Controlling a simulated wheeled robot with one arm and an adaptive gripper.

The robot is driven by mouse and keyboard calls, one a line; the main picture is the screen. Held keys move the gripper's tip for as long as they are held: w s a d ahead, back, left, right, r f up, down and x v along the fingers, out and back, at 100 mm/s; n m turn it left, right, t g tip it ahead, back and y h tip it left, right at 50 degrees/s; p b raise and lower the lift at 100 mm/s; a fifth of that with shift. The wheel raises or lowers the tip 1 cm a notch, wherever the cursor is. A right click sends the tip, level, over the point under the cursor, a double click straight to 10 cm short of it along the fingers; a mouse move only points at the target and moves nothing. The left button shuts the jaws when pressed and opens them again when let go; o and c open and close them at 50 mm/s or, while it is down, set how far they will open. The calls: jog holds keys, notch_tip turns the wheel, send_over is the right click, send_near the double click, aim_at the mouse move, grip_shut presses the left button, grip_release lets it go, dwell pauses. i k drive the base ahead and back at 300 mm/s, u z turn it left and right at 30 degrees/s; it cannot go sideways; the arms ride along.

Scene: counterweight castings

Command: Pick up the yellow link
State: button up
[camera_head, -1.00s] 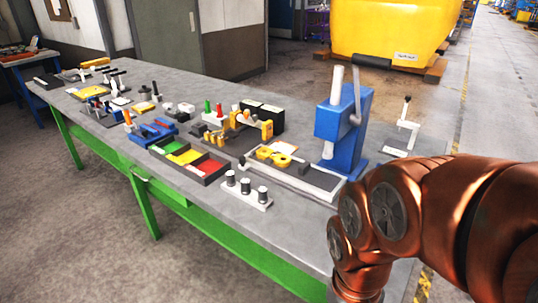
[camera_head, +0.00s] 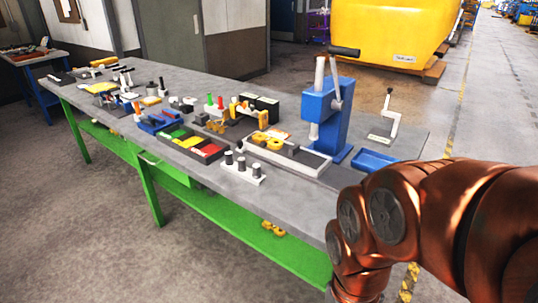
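My copper-coloured arm fills the lower right and covers the bench's right front corner. My gripper is outside the picture, so what it holds cannot be seen.
The grey bench (camera_head: 300,195) carries a blue lever press (camera_head: 333,120), a blue tray (camera_head: 374,160), a white stand with dark-topped pegs (camera_head: 243,171) and a red, yellow and green bin (camera_head: 190,143). The floor (camera_head: 90,240) in front is open.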

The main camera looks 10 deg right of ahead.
aim_at(274, 143)
jog(key=z, duration=0.1)
jog(key=k, duration=0.65)
jog(key=u, duration=1.1)
jog(key=i, duration=1.95)
jog(key=z, duration=0.95)
jog(key=i, duration=0.3)
jog(key=z, duration=0.3)
